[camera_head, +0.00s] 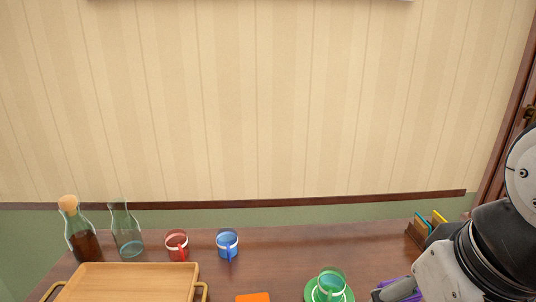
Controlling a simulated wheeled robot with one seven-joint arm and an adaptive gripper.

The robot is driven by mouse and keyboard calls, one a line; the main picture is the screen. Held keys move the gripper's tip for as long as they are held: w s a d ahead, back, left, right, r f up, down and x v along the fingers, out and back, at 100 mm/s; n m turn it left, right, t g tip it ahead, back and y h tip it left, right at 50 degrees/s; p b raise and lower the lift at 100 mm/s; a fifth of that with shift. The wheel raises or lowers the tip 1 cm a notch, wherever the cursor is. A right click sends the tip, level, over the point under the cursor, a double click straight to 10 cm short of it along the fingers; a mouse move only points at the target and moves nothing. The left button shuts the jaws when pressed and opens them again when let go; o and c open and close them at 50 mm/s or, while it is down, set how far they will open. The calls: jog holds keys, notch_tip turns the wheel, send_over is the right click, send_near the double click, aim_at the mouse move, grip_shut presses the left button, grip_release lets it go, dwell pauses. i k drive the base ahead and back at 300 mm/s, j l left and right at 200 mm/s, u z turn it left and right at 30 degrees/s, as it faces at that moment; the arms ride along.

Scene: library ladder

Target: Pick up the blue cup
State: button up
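The blue cup (227,244) stands upright near the back of the brown wooden table, right of a red cup. It has a pale band, and its handle seems to face the front. Nothing touches it, and all of it shows in the head view. My arm enters at the right and reaches down to the bottom edge, well to the right of the blue cup. My gripper cannot be made out in this view.
The red cup (177,245), a clear carafe (126,230) and a corked dark bottle (82,238) stand left. A wooden tray (130,283) lies in front of them.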

aim_at(227, 238)
jog(key=i+l+u, duration=0.15)
jog(key=u, duration=0.25)
jog(key=i+l+u, duration=0.2)
jog(key=u, duration=0.15)
jog(key=i, duration=0.1)
